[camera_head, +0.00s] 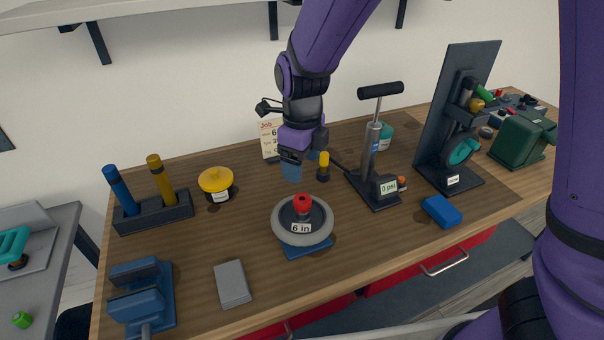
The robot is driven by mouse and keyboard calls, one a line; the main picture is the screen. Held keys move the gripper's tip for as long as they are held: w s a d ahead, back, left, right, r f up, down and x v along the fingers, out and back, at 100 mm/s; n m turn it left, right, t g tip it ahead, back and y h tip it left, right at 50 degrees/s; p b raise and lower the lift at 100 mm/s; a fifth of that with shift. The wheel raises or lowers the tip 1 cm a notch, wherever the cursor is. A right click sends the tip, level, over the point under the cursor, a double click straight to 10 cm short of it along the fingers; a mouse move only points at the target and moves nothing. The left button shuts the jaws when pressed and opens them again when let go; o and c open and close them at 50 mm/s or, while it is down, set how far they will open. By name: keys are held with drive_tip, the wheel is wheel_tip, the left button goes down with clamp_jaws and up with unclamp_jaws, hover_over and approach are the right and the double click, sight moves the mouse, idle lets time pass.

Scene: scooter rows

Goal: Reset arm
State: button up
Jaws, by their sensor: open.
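My gripper (305,168) is at the end of my purple arm, which reaches in from the upper right over the middle of the workbench (180,260). It points down and is open, with its blue fingers apart from the wheel below. Nothing shows between the fingers. A small grey wheel (281,228) labelled "6 in" lies on a blue base, with a red knob (301,203) at its centre, just below and in front of my gripper.
A floor pump (371,150) with a "0 psi" gauge stands right of my gripper. A black-and-yellow tool (323,167) and a job card (269,138) are close by. A shelf (150,10) hangs above.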

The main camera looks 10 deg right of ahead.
drive_tip(key=shift+r, duration=0.25)
drive_tip(key=n, duration=2.1)
drive_tip(key=shift+n, duration=0.4)
drive_tip(key=shift+a, duration=0.1)
